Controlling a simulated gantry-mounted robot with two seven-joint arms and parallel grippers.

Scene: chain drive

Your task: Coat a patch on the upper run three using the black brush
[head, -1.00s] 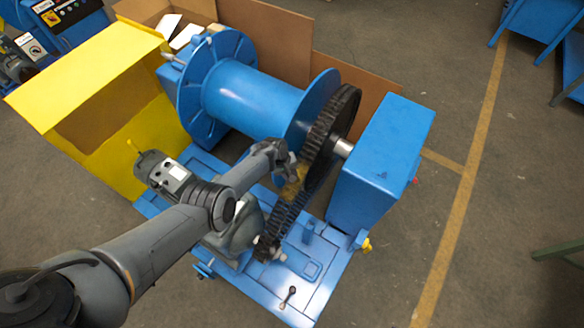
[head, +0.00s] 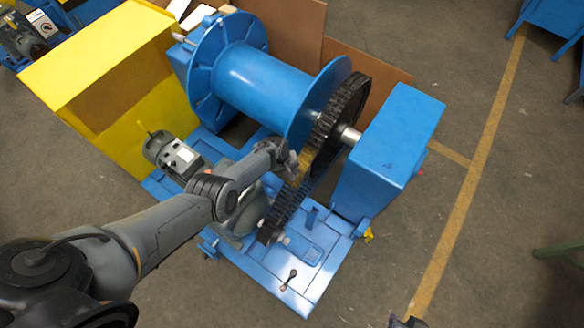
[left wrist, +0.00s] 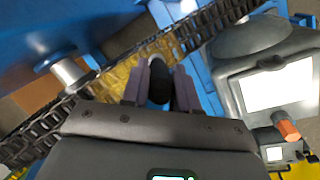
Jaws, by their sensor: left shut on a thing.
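The black chain (head: 283,212) slants up from the small lower sprocket to the large dark sprocket (head: 347,110). My left gripper (head: 291,166) is at the chain's upper run, just below the large sprocket. In the left wrist view its fingers (left wrist: 160,88) are shut on the black brush (left wrist: 158,84), whose dark rounded end shows between them. The bristles are hidden. A yellow-brown patch (left wrist: 118,78) covers chain links beside the fingers; I cannot tell whether brush and chain touch. A dark tip (head: 407,321) at the head view's bottom edge may be my right gripper.
A blue drum (head: 262,85) stands behind the chain, and a blue housing (head: 388,150) stands right of it. A grey motor (head: 172,155) and an open yellow cover (head: 110,75) are at the left.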

